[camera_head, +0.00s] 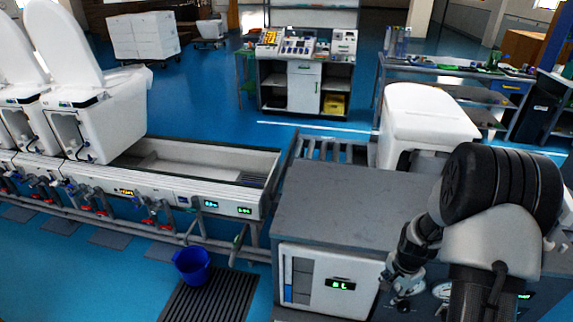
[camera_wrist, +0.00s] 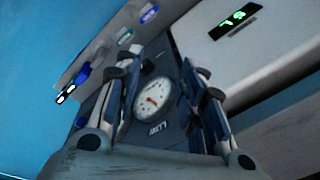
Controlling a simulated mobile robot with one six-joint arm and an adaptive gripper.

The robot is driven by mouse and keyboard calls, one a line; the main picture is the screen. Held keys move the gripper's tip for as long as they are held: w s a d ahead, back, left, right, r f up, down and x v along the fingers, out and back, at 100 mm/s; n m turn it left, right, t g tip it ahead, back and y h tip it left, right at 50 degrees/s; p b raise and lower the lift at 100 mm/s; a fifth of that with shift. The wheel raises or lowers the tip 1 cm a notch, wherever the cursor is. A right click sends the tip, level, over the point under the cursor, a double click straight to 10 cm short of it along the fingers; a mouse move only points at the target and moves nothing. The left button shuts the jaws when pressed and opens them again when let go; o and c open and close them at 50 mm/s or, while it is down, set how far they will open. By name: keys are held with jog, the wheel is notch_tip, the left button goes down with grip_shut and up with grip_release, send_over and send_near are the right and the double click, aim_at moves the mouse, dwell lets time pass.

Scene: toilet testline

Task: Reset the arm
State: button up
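My arm (camera_head: 492,245) stands at the right of the head view, with a thick black joint at the top. My gripper (camera_head: 402,292) hangs low beside the front of the grey-topped test bench (camera_head: 340,205). In the wrist view my gripper (camera_wrist: 160,75) has its two fingers apart with nothing between them. A round white dial gauge (camera_wrist: 152,98) shows beyond the fingers, on a dark panel. I cannot tell how far the fingertips are from the panel. In the head view the arm and gripper hide part of the bench front.
A white cabinet front with a green display (camera_head: 340,284) is left of the gripper. A white toilet (camera_head: 425,125) stands behind the bench. More toilets (camera_head: 100,115) stand on the line (camera_head: 225,195) at left. Blue floor (camera_head: 90,285) is open at front left.

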jog(key=s+a+r+n+t, duration=0.1)
jog(key=s+a+r+n, duration=0.15)
jog(key=r, duration=0.45)
jog(key=s+a+r+n, duration=0.1)
jog(key=a+r, duration=0.3)
jog(key=r, duration=0.3)
jog(key=s+a+r+n+t, duration=0.1)
jog(key=s+a+r+n, duration=0.15)
jog(key=r, duration=0.45)
jog(key=s+a+r+n, duration=0.3)
jog(key=s+a+r, duration=0.1)
jog(key=s, duration=0.4)
jog(key=s+a+r+n+t, duration=0.1)
jog(key=s+a+r+n, duration=0.3)
jog(key=s, duration=0.5)
notch_tip(320, 180, up, 2)
jog(key=shift+s+a+r+y, duration=0.1)
jog(key=shift+s+a+y, duration=0.1)
jog(key=shift+a+y, duration=0.1)
